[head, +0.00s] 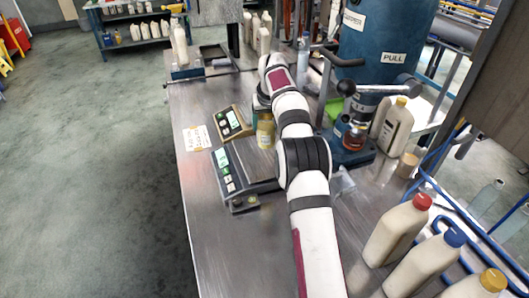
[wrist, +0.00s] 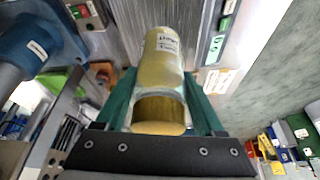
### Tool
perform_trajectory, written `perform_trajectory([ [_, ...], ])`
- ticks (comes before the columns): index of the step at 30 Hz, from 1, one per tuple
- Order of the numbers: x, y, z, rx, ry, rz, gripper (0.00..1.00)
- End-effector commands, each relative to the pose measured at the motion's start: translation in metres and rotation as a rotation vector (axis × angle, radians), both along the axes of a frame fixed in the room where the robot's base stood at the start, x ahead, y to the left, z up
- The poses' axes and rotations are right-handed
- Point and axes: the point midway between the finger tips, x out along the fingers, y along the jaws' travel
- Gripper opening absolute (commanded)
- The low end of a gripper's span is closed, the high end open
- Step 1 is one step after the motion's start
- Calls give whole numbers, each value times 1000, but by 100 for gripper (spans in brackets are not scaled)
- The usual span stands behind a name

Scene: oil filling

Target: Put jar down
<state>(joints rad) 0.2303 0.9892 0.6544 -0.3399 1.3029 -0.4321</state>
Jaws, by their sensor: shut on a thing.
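The jar is a yellow cylinder with a white label. In the wrist view the jar (wrist: 165,72) lies between the two green fingers of my gripper (wrist: 163,105), which is shut on it. A gold-brown band shows at the jar's near end. In the head view the jar (head: 265,134) appears upright beside my arm, by the weighing scales. Whether its base touches a surface cannot be told. My arm hides most of the gripper there.
Two scales, a rear one (head: 233,122) and a nearer one (head: 240,172), lie left of the jar. A blue machine (head: 380,45) stands right of my arm. Several white bottles (head: 398,230) stand at the front right. The steel table (head: 195,215) is bare at the front left.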

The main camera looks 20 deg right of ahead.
Motion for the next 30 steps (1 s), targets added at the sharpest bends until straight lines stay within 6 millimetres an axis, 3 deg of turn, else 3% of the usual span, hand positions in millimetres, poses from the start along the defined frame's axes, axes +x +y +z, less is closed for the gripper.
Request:
perform_trajectory([
  [3,-1,1,-30,3,5,1,5],
  [12,-1,1,-83,2,1,0,5],
  [22,-1,0,-87,2,0,1,5],
  [23,-1,0,-88,2,0,1,72],
  [27,-1,0,-88,2,0,1,97],
  [30,-1,0,-87,2,0,1,100],
])
